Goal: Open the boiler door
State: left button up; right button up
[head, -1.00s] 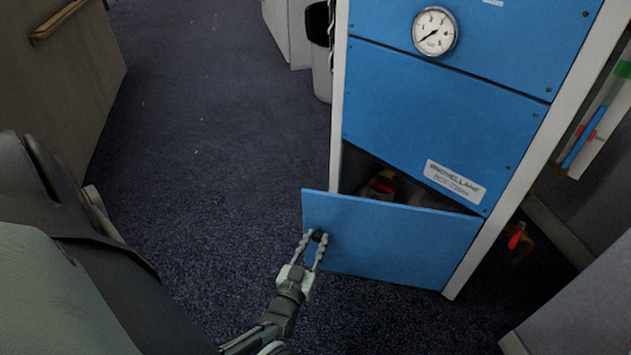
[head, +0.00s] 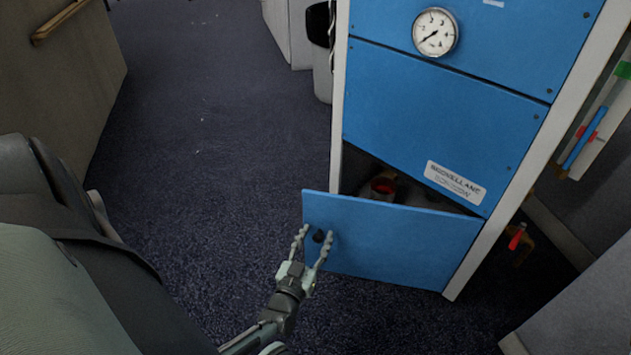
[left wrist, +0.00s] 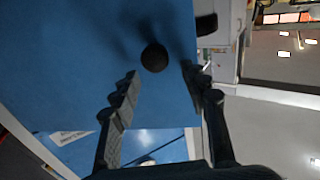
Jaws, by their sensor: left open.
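The boiler door (head: 400,240) is a blue panel low on the blue and white boiler (head: 440,120). It stands ajar, swung out at its left side, with a dark gap above it. A round black knob (head: 319,236) sits near its left edge and also shows in the left wrist view (left wrist: 154,57). My left gripper (head: 313,240) is open, its fingers on either side of the knob in the head view. In the left wrist view the knob lies just beyond the fingertips (left wrist: 160,75), apart from both fingers. My right gripper is not in view.
A red part (head: 383,186) shows inside the gap. A gauge (head: 435,31) is on the upper panel. A red-handled valve (head: 516,237) is right of the boiler. The dark carpet (head: 220,130) left of the door is clear.

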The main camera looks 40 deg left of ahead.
aim_at(322, 206)
pick_arm(q)
notch_tip(322, 206, up, 8)
jog(key=shift+c, duration=0.6)
